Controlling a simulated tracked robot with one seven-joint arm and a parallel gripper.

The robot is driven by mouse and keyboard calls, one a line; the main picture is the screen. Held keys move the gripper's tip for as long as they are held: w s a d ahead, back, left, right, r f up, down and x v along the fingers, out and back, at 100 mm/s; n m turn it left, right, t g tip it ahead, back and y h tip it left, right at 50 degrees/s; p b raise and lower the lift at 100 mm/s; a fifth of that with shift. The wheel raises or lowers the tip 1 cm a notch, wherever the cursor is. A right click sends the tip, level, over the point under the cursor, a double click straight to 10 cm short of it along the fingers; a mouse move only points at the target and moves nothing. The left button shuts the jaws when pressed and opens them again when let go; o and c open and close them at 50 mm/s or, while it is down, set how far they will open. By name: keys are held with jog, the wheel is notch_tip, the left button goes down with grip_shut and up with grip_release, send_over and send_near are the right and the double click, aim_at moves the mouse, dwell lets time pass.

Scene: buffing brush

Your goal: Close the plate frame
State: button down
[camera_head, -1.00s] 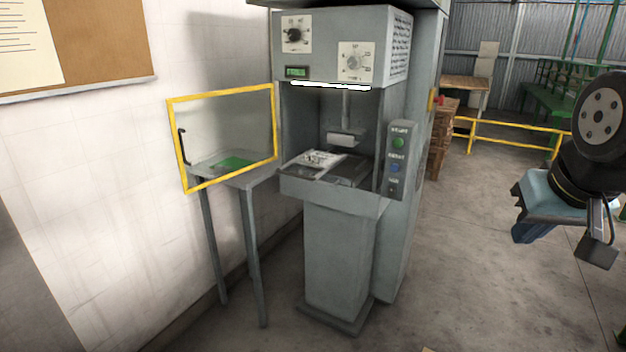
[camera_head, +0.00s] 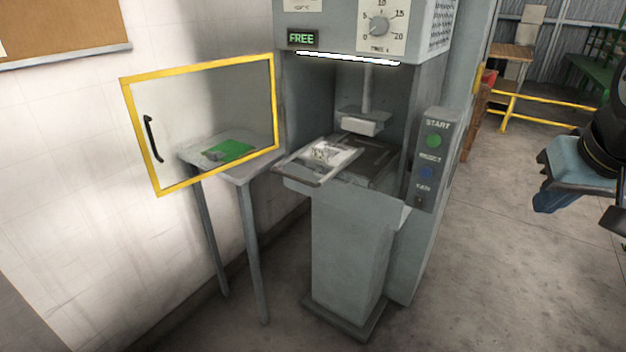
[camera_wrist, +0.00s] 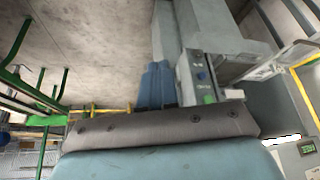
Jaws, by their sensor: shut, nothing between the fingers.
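The plate frame (camera_head: 312,181) is a thin grey metal rim on the press bed. It is swung out to the front left, and a pale printed piece (camera_head: 333,153) shows inside it. The dark bed plate (camera_head: 370,160) lies bare beside it, under the white press head (camera_head: 361,126). My gripper (camera_head: 548,201) is at the right edge of the head view, well to the right of the machine and apart from the frame. Its blue fingers are together and empty; they also show in the wrist view (camera_wrist: 156,84).
The yellow-edged guard door (camera_head: 199,125) stands open at the left, before a side table (camera_head: 240,170) with a green piece (camera_head: 231,150). The button panel (camera_head: 432,160) juts out at the machine's right front. Floor (camera_head: 500,250) right of the machine is clear.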

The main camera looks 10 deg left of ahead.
jog(key=shift+w+a, duration=0.15)
jog(key=shift+a, duration=0.1)
jog(key=w+a+f+n+g+h, duration=0.1)
jog(key=w+a+f+n+h, duration=0.45)
jog(key=a+n, duration=0.35)
jog(key=w+a+f+n+h, duration=0.4)
jog(key=w+a+n+h, duration=0.25)
jog(key=a+n, duration=0.25)
jog(key=s+a+f+n+t+y, duration=0.25)
jog(key=a+n+t, duration=0.25)
jog(key=a, duration=0.4)
jog(key=s+a+f+n+t+y, duration=0.1)
jog(key=s+a+f+n+t, duration=0.25)
jog(key=a, duration=0.65)
jog(key=s+a+f+n+t+y, duration=0.1)
jog(key=s+a+f+n+t, duration=0.1)
jog(key=a+f+n+t, duration=0.5)
jog(key=w+d+r+m, duration=0.1)
jog(key=w+r, duration=0.1)
jog(key=w, duration=0.4)
jog(key=w+d+r+g, duration=0.1)
jog(key=w+d+r, duration=0.1)
jog(key=w, duration=0.4)
jog(key=shift+w+r+m, duration=0.35)
jog(key=shift+r, duration=0.4)
